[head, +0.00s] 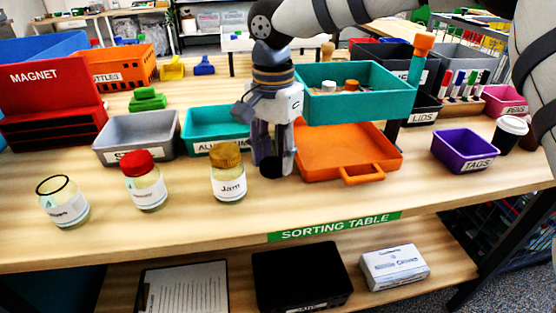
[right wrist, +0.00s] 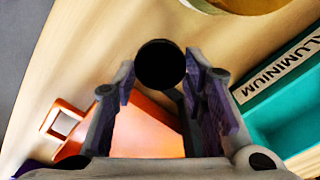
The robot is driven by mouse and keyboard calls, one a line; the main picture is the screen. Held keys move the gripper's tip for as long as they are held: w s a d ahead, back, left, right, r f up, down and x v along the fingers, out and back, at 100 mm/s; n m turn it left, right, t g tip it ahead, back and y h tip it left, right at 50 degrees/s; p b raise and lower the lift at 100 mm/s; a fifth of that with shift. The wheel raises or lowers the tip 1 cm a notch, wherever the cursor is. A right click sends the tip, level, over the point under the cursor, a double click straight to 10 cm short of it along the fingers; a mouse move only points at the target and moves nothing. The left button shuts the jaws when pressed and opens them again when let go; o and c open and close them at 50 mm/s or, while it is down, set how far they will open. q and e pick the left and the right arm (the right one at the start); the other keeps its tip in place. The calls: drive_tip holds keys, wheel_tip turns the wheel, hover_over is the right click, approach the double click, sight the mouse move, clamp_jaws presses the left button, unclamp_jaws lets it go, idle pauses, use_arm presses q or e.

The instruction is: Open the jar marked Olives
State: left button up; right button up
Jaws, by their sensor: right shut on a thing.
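A glass jar (head: 63,203) stands upright at the left front of the table. Its label is turned and only partly readable, ending like "ves". Its top shows a dark rim around an open mouth, with no lid on it. My right gripper (head: 273,165) is above the table, right of the Jam jar and well away from that open jar. It is shut on a small round black lid (right wrist: 161,65), which shows between its fingertips in the right wrist view. The lid also shows dark at the fingertips in the head view (head: 270,167). My left gripper is out of view.
A red-lidded jar (head: 146,185) and the Jam jar (head: 228,175) stand between the open jar and my right gripper. An orange tray (head: 325,160) lies just right of the gripper, a teal bin (head: 345,105) behind it. The front table strip is clear.

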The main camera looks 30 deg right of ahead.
sight(274, 163)
drive_tip(key=shift+f, duration=1.05)
drive_tip(key=o, duration=1.3)
drive_tip(key=shift+f, duration=0.15)
wheel_tip(274, 163, up, 12)
drive_tip(key=shift+r, duration=0.2)
